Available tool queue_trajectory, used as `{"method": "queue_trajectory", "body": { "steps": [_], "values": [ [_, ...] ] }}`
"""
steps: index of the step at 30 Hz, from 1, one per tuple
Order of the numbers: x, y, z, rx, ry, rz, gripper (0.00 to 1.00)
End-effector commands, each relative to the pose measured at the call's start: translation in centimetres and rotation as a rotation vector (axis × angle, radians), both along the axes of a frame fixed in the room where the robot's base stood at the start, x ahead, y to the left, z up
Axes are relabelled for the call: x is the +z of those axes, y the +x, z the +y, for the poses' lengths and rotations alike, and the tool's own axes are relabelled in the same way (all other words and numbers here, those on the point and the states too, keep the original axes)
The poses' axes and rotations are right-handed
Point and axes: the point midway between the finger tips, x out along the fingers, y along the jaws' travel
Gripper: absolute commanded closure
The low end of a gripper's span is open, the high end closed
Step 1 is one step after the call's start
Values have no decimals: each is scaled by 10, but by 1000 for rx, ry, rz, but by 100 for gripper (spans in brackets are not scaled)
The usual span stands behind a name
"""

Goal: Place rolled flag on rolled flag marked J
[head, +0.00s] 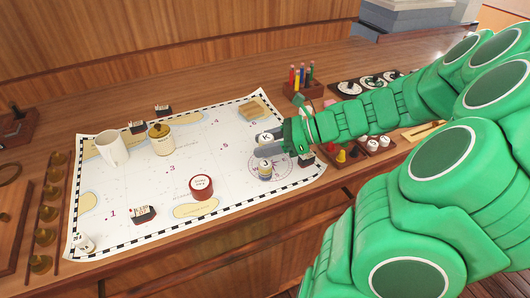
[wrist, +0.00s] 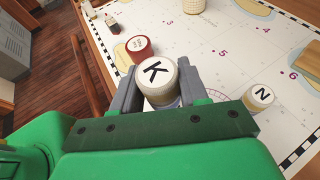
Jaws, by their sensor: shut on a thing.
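My gripper (head: 284,142) is shut on a rolled flag (head: 266,137), a short cream cylinder with a black K on its upright end. In the wrist view, the K flag (wrist: 156,76) sits between the two grey fingers. In the head view, another short roll (head: 265,170) with a dark bluish band stands on the chart directly below the held one. Its top is hidden, so I cannot read its letter or tell whether the two touch. A roll marked N (wrist: 262,96) stands on the chart, right of my gripper in the wrist view. No J is readable.
A pencil holder (head: 303,88) stands behind the chart. Trays with discs and pieces lie at right, partly behind my arm.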

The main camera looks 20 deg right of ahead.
Motion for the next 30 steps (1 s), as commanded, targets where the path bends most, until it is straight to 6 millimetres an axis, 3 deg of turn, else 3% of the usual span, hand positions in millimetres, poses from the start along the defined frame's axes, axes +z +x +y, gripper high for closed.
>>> {"method": "queue_trajectory", "body": {
  "steps": [8,18,29,30],
  "values": [
    [-8,6,0,1,2,1,86],
    [-39,7,-1,1,2,0,86],
    [-42,7,-1,1,1,1,86],
    [-42,7,-1,1,1,1,55]
  ]
}}
